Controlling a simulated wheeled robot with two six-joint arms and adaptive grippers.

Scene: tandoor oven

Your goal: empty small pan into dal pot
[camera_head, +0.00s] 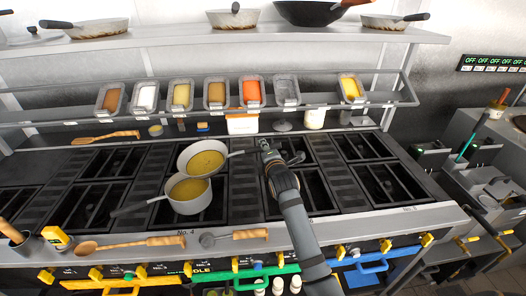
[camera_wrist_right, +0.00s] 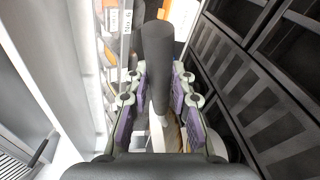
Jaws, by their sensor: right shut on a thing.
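The small pan (camera_head: 205,161) is a light metal pan holding yellow food. Its handle runs right into my right gripper (camera_head: 265,147), which is shut on it. In the right wrist view the dark handle (camera_wrist_right: 158,55) lies between the fingers of my right gripper (camera_wrist_right: 159,95). The dal pot (camera_head: 187,206) is a light pot with yellow dal, its dark handle pointing left. The pan is just behind the pot and overlaps it in the head view. The pan seems to lean a little left; I cannot tell whether it touches the pot. My left gripper is not in view.
Black burner grates (camera_head: 90,204) fill the stove top. A rail of food containers (camera_head: 215,93) runs behind, under a shelf (camera_head: 150,42) of pans. A wooden spoon (camera_head: 130,243) and a ladle (camera_head: 235,237) lie along the front edge. The grates at right are clear.

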